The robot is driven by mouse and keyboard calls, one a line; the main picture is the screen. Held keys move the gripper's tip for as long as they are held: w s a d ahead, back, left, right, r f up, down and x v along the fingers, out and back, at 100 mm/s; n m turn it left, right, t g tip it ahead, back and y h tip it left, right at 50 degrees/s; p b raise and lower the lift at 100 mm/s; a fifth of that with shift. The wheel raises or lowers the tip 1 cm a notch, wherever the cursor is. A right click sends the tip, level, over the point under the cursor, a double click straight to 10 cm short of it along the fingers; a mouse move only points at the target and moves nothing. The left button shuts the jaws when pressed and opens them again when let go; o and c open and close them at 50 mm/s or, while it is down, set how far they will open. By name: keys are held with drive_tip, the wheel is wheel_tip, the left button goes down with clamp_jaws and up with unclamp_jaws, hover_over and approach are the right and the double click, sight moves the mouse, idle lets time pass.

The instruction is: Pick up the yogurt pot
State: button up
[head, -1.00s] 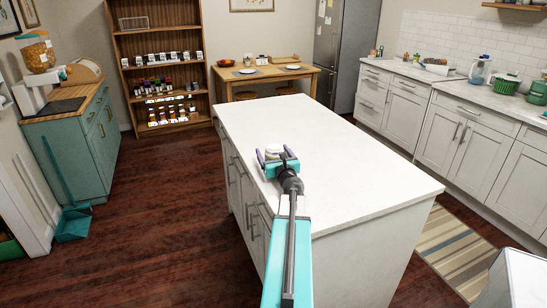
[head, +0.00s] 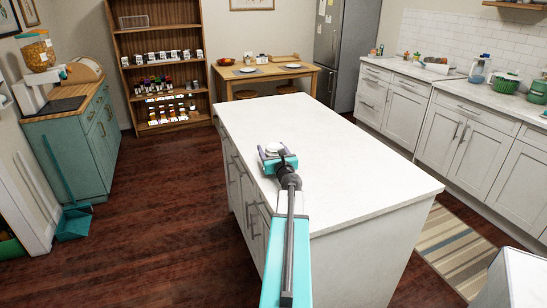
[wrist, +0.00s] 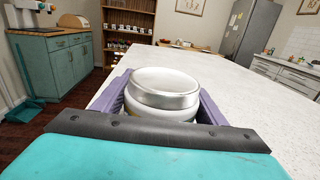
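The yogurt pot (wrist: 165,88) is a round white pot with a silvery band and a pale flat lid. It stands upright between the purple fingers of my gripper (wrist: 163,100) in the wrist view. The fingers lie close against its left and right sides, so my gripper is shut on it. In the head view the pot (head: 273,147) shows small at the end of my gripper (head: 273,154), over the left side of the white island top. The pot's lower part is hidden by the gripper, and I cannot tell whether its base touches the top.
The white island top (head: 340,160) is otherwise bare. A tall wooden shelf (head: 160,60) with rows of jars stands at the back left. A small wooden table (head: 300,75) stands behind the island, a teal cabinet (head: 75,135) at left, white counters (head: 480,95) at right.

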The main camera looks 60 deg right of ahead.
drive_tip(key=c, duration=0.5)
drive_tip(key=shift+r, duration=0.1)
drive_tip(key=shift+c, duration=0.2)
